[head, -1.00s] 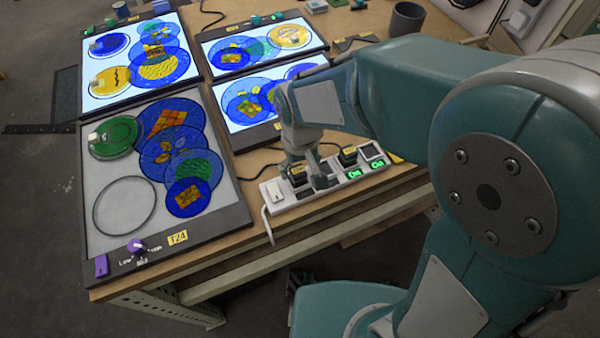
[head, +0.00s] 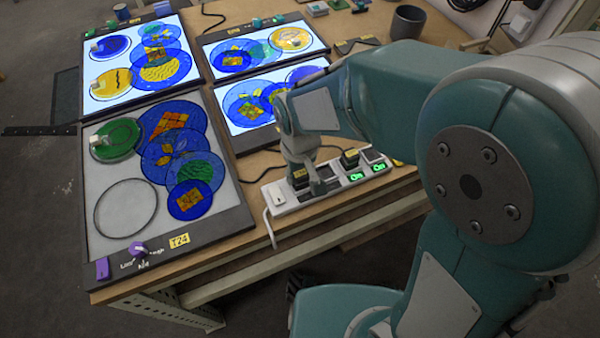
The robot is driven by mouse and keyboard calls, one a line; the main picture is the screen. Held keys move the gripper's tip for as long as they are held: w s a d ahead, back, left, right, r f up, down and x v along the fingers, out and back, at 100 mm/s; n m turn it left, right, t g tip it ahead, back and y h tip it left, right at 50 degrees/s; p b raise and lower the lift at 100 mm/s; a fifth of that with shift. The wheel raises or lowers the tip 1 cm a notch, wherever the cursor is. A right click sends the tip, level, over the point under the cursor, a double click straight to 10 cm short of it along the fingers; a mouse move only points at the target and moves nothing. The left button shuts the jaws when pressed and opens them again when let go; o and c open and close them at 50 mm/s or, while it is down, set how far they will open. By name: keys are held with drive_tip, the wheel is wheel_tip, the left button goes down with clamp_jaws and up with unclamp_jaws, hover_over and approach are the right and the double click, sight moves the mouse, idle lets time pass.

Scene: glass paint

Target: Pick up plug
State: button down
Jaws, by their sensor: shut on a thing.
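A white power strip (head: 331,197) lies along the front edge of the wooden table, with green-lit switches toward its right. A black plug (head: 299,177) with a small yellow label stands at the strip's left part. My gripper (head: 314,184) points down over the strip and is shut on this black plug; its fingers partly hide it. I cannot tell whether the plug is clear of its socket. Another black plug (head: 350,158) with a yellow label sits in the strip to the right.
An unlit panel (head: 103,233) with coloured glass discs and a purple knob lies at left. Lit panels (head: 90,105) (head: 322,52) lie behind. A dark cup (head: 408,21) stands at the back. Black cables run behind the strip.

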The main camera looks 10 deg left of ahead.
sight(299, 173)
drive_tip(key=shift+a+r, duration=0.1)
drive_tip(key=shift+r, duration=0.3)
wheel_tip(299, 173, up, 2)
drive_tip(key=shift+r, duration=0.25)
drive_tip(key=s+r, duration=1.4)
drive_tip(key=shift+d+r, duration=0.25)
drive_tip(key=shift+r, duration=0.05)
